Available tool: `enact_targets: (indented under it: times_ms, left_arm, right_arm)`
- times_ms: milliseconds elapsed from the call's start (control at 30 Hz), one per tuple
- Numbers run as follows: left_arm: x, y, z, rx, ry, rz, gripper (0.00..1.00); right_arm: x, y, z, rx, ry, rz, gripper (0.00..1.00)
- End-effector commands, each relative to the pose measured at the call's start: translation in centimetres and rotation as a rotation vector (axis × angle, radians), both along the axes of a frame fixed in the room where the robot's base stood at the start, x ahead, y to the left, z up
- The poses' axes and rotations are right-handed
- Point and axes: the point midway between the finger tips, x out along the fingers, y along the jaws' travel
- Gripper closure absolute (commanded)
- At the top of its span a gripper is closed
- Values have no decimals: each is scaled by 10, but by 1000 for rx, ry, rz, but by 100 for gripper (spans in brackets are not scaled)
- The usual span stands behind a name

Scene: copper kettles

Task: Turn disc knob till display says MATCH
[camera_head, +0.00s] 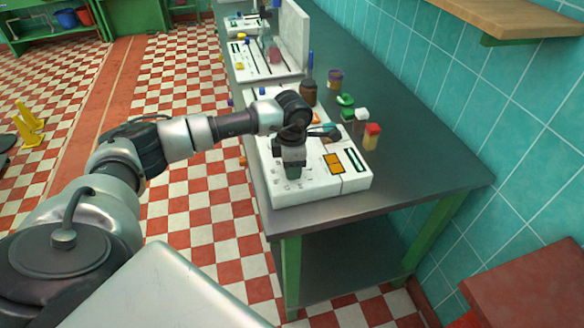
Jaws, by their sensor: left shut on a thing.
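A white instrument box (322,192) sits near the front end of the grey bench. My left arm reaches in from the left, and my left gripper (292,174) points down at the box's top, left of the middle. It is shut at the spot of the disc knob, which the gripper mostly hides. Right of it on the box is an orange display panel (333,163). A dark narrow strip with green (354,160) lies further right. Any text on them is too small to read. My right gripper is not in view.
Another white device (262,62) is further back. The bench's front right corner (440,180) is bare. Teal tiled wall rises at right.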

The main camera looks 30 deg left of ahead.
Motion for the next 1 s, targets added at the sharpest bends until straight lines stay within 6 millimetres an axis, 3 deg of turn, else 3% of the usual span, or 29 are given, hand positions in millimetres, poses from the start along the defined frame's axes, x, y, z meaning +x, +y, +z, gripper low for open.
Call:
enact_targets:
  times_ms: [467, 500, 633, 1000]
  left_arm:
    - [0, 0, 1, -1, -2, -13, 86]
    - [0, 0, 1, -1, -2, -13, 56]
    - [0, 0, 1, 0, -1, -13, 36]
    - [1, 0, 7, -1, -2, -12, 36]
  right_arm:
    - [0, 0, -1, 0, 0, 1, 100]
    - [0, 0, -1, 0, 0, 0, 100]
    - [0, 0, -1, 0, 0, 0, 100]
    - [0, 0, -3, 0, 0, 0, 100]
